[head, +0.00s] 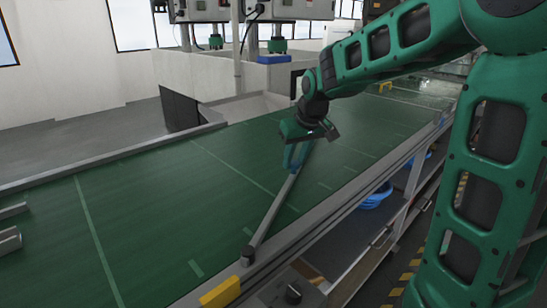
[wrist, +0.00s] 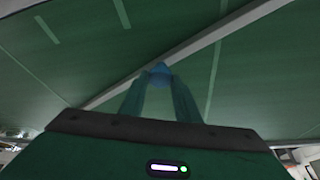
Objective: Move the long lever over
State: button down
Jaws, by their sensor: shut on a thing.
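The long lever (head: 271,211) is a grey bar above the green belt. It runs from a dark pivot (head: 247,256) on the near rail up and to the right towards my gripper (head: 295,166). In the wrist view the lever (wrist: 205,40) crosses diagonally, and my gripper (wrist: 160,76) meets it near the middle. The fingers are shut on the lever at or near its far end in the head view. A small blue piece (wrist: 159,72) shows between the fingertips. The exact contact is partly hidden by the fingers.
The green conveyor belt (head: 150,205) with pale cross lines lies below. A yellow block (head: 220,293) sits on the near rail by the pivot. Blue bins (head: 376,196) stand on a shelf below the rail.

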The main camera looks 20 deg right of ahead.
jog(key=s+d+m, duration=0.1)
jog(key=s+d, duration=0.1)
jog(key=s, duration=0.1)
jog(key=s+d+m+h, duration=0.1)
jog(key=s+d+m, duration=0.1)
jog(key=s+d, duration=0.1)
jog(key=s+d+m+h, duration=0.1)
jog(key=s+d, duration=0.1)
jog(key=s, duration=0.2)
jog(key=shift+s+d+m, duration=0.15)
jog(key=shift+d+m, duration=0.15)
jog(key=shift+m, duration=0.1)
jog(key=shift+s+d+m, duration=0.15)
jog(key=shift+s+d, duration=0.05)
jog(key=shift+s, duration=0.25)
jog(key=shift+s+d+m, duration=0.15)
jog(key=shift+s+d, duration=0.05)
jog(key=shift+s, duration=0.25)
jog(key=c, duration=1.4)
grip_release()
jog(key=shift+s, duration=0.1)
jog(key=shift+o, duration=0.2)
jog(key=v, duration=1)
jog(key=shift+a+r, duration=0.15)
jog(key=shift+r, duration=0.2)
